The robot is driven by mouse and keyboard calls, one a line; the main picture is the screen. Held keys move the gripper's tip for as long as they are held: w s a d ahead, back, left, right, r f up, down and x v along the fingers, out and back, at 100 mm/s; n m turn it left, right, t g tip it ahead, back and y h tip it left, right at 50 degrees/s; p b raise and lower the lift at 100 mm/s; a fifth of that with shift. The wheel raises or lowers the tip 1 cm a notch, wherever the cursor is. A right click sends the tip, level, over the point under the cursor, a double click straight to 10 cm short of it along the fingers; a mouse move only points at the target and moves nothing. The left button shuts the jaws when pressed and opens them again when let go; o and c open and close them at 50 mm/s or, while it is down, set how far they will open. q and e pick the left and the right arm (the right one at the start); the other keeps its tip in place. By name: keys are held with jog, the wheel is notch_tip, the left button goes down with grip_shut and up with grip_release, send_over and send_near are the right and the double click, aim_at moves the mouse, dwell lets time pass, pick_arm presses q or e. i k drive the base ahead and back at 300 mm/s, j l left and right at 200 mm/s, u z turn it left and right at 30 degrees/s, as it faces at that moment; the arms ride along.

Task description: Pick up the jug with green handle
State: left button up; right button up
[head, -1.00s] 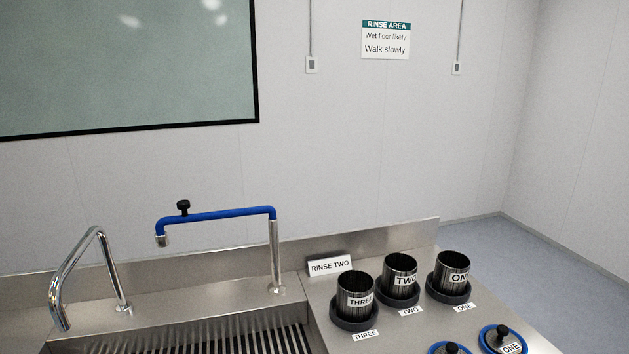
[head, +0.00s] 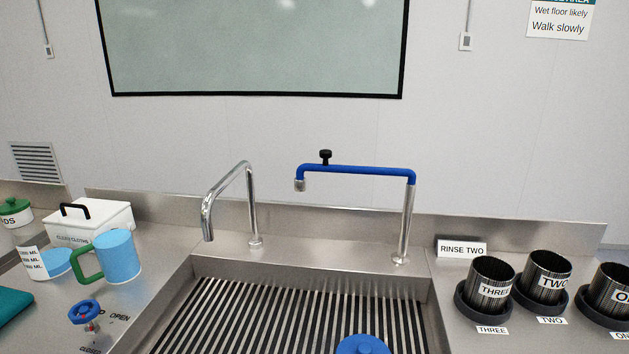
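A light blue jug (head: 121,257) with a green handle (head: 88,263) stands upright on the steel counter left of the sink. Neither of my grippers shows in the head view.
A white lidded box (head: 92,219) with a black handle is behind the jug. A blue valve wheel (head: 84,312) stands in front of it. The slatted sink (head: 300,310) has a chrome tap (head: 249,205) and a blue-armed tap (head: 360,170). Labelled metal cups (head: 491,281) stand at right.

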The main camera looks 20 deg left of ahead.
aim_at(113, 245)
jog(key=u, duration=2.25)
